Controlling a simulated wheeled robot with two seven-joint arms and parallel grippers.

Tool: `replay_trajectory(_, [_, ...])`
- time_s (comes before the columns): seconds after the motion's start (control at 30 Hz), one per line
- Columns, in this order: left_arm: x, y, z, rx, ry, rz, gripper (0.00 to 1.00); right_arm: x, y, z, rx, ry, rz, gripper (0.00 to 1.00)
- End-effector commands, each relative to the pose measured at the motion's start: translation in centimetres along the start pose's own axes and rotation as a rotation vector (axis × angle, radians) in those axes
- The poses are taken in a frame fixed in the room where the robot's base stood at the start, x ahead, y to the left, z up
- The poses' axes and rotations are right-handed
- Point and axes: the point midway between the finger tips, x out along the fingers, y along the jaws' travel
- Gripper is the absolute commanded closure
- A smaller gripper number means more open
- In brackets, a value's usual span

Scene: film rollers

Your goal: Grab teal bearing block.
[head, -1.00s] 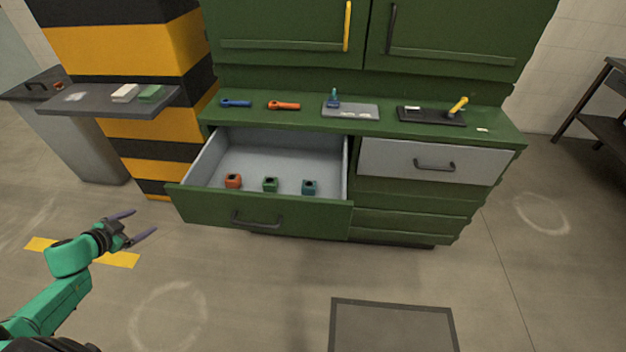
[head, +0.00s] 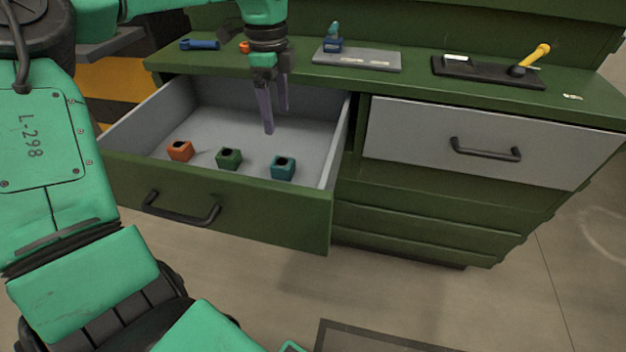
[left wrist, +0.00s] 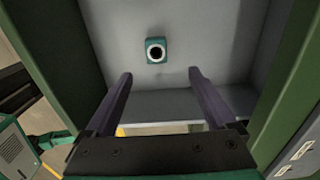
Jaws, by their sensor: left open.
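The teal bearing block (head: 283,167) sits on the floor of the open drawer (head: 215,217), near its front right. It is a small cube with a dark round hole in its top. In the left wrist view the teal block (left wrist: 156,50) lies beyond the fingertips, and its hole faces the camera. My left gripper (head: 276,120) points down over the drawer, above and behind the teal block in the head view. Its two fingers (left wrist: 160,73) are apart with nothing between them. My right gripper is not in view.
A green block (head: 229,158) and an orange block (head: 180,150) sit left of the teal one in the drawer. The drawer's side walls and front surround them. A grey plate (head: 357,55) and a black tray (head: 488,72) lie on the countertop. The right drawer (head: 485,143) is shut.

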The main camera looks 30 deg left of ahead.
Motion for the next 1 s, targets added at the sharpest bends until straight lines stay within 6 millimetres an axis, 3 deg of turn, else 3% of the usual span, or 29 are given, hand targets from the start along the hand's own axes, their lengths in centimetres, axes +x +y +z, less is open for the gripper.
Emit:
replay_trajectory(0.13, [1.8, 0.2, 0.0, -0.003, -0.015, 0.009, 0.10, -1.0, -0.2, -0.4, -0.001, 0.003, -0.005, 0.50])
replay_trajectory(0.33, [7.1, 0.3, 0.0, -0.002, -0.011, 0.008, 0.10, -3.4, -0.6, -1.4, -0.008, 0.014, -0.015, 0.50])
replay_trajectory(0.57, [10.3, 0.2, -0.2, -0.001, -0.010, 0.006, 0.10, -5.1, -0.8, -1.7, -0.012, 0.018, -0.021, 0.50])
replay_trajectory(0.7, [13.2, 0.2, -0.6, -0.003, -0.009, 0.005, 0.10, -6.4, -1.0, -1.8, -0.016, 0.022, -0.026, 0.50])
replay_trajectory(0.8, [14.3, 0.2, -0.6, -0.002, -0.010, 0.003, 0.10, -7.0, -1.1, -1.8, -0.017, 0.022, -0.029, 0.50])
replay_trajectory(1.0, [14.3, 0.1, -0.6, -0.002, -0.010, 0.000, 0.10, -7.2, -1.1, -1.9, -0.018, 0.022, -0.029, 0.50])
